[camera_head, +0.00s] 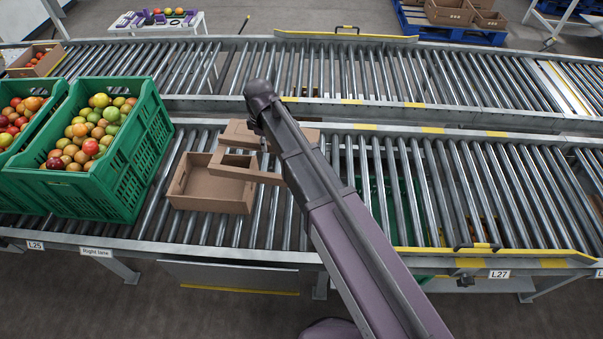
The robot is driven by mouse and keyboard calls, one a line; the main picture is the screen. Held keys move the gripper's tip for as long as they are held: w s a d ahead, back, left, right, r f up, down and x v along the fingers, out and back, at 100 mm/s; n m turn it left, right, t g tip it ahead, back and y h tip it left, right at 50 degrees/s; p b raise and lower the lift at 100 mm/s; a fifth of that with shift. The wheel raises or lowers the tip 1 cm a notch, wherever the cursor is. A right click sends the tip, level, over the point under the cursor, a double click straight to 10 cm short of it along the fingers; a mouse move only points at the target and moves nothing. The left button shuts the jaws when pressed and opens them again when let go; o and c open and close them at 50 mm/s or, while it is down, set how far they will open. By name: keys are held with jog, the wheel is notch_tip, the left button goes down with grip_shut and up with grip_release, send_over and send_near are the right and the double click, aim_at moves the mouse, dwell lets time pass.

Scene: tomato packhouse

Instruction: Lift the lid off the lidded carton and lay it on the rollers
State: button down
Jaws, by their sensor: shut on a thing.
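The carton (212,205) is a brown cardboard box on the near roller lane, right of the green crates. Its left part is open and looks empty. The brown lid (255,174) is over the carton's right side and reaches past it to the right, above the rollers (345,185). My gripper (264,147) is shut on the lid, coming down from above at the end of my arm. My arm hides much of the gripper and part of the lid. I cannot tell whether the lid still touches the carton.
Two green crates (126,160) full of tomatoes stand left of the carton. Free rollers lie to the right of my arm, with a yellow-edged rail (500,251) along the front. A second roller lane runs behind, with a small tomato box (48,68) at its left end.

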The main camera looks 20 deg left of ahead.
jog(key=w+d+f+n+b, duration=0.1)
jog(key=w+d+f+b, duration=0.1)
jog(key=d+f+b, duration=0.9)
jog(key=shift+d+f+b, duration=0.2)
jog(key=shift+f+b, duration=0.1)
jog(key=shift+f, duration=0.5)
jog(key=shift+f, duration=0.2)
jog(key=shift+f+b, duration=3.55)
jog(key=shift+b, duration=0.25)
jog(key=shift+c, duration=2.3)
grip_release()
jog(key=shift+c, duration=0.2)
